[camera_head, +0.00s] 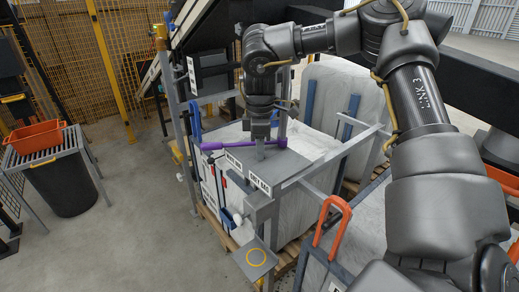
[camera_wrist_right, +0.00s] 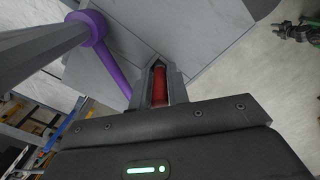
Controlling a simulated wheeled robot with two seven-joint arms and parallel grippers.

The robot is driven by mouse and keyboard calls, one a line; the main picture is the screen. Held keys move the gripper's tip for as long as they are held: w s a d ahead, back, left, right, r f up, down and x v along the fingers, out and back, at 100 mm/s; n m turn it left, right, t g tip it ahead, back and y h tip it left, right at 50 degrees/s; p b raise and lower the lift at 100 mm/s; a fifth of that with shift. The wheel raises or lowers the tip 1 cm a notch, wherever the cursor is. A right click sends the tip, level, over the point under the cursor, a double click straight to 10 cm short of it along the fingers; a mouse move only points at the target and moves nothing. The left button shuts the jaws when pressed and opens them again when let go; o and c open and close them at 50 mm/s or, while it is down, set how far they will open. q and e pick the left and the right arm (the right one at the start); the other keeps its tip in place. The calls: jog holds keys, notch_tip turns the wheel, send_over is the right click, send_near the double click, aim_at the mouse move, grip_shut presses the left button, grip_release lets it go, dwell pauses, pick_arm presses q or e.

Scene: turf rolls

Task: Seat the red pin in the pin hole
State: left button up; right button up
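The red pin (camera_wrist_right: 160,87) shows in the right wrist view, lying lengthwise between the two grey fingers of my right gripper (camera_wrist_right: 158,82). The fingers are closed around it. In the head view my right gripper (camera_head: 261,148) points down over a grey plate, close to a purple bar (camera_head: 235,145); the pin is hidden there by the fingers. The purple bar and its round end (camera_wrist_right: 88,28) also show in the wrist view, left of the fingers. I cannot make out the pin hole in either view. My left gripper is not in view.
The grey plate (camera_head: 290,165) with white labels lies on a metal frame around white wrapped bales (camera_head: 340,95). Tools with red handles hang at its left side. An orange handle (camera_head: 333,218) rises in front. An orange bin (camera_head: 36,135) stands far left; floor between is clear.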

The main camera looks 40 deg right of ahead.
jog(key=o, duration=0.4)
jog(key=shift+w, duration=0.1)
jog(key=shift+c, duration=0.2)
notch_tip(320, 180, up, 9)
jog(key=shift+f+b, duration=0.2)
jog(key=shift+b, duration=0.35)
notch_tip(320, 180, up, 3)
jog(key=shift+f+p, duration=0.2)
jog(key=shift+p, duration=0.3)
jog(key=shift+d+r, duration=0.1)
jog(key=shift+r, duration=0.3)
